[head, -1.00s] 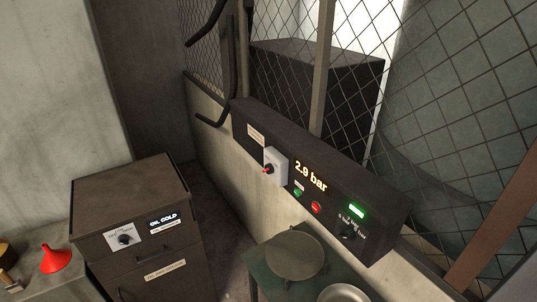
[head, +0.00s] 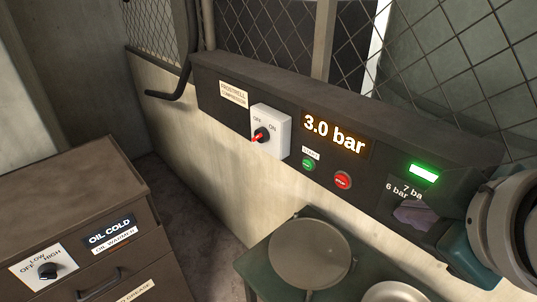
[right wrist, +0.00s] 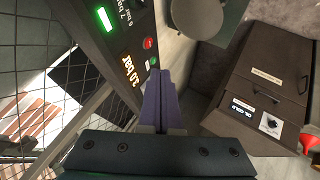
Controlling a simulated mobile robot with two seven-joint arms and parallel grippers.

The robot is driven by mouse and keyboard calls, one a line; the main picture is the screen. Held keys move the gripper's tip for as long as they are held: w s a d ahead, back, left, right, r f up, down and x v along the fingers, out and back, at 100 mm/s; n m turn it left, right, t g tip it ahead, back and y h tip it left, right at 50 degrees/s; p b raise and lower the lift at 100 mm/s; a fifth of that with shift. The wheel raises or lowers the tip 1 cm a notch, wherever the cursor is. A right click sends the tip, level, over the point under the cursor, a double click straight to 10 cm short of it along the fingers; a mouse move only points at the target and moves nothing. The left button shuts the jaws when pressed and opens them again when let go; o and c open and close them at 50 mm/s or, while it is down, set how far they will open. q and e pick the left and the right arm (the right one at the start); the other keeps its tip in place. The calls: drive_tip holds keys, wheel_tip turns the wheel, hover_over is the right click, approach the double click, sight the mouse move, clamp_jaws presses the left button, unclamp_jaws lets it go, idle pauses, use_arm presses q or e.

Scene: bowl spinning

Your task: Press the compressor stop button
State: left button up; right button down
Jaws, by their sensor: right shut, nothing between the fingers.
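The red stop button (head: 342,180) is on the front of the dark compressor panel (head: 230,75), below the lit "3.0 bar" display (head: 334,133). The green start button (head: 308,165) is to its left. In the right wrist view the red button (right wrist: 147,43) lies beyond the fingertips. My right gripper (head: 413,213) comes in from the right edge, its purple fingers shut and empty. In the head view they are right of the red button, apart from it, and cover the 6/7 bar knob. In the right wrist view the shut fingers (right wrist: 159,102) show below the panel buttons. My left gripper is not in view.
A white OFF/ON switch box (head: 271,130) with a red-tipped lever is left of the display. A green table (head: 262,262) with a round pan (head: 309,252) stands below the panel. A brown oil-warmer cabinet (head: 70,185) is at left. Wire mesh rises behind the panel.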

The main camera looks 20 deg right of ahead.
drive_tip(key=w+f+n+t+h+b, duration=0.1)
drive_tip(key=w+f+n+t+b, duration=0.3)
drive_tip(key=f+b, duration=0.6)
drive_tip(key=w+f+n+t+h+b, duration=0.2)
drive_tip(key=w+f+n+t+b, duration=0.2)
drive_tip(key=b, duration=1.7)
drive_tip(key=w+d+f+n, duration=0.1)
drive_tip(key=w+f, duration=0.2)
drive_tip(key=f, duration=0.3)
drive_tip(key=shift+w, duration=0.2)
drive_tip(key=shift+r, duration=0.1)
approach(336, 179)
drive_tip(key=w+a, duration=0.1)
drive_tip(key=w, duration=0.3)
drive_tip(key=shift+w+d+p, duration=0.25)
drive_tip(key=shift+w+d, duration=0.1)
drive_tip(key=shift+d, duration=0.45)
drive_tip(key=shift+w+d+p, duration=0.2)
drive_tip(key=shift+w+d, duration=0.15)
drive_tip(key=shift+d, duration=0.45)
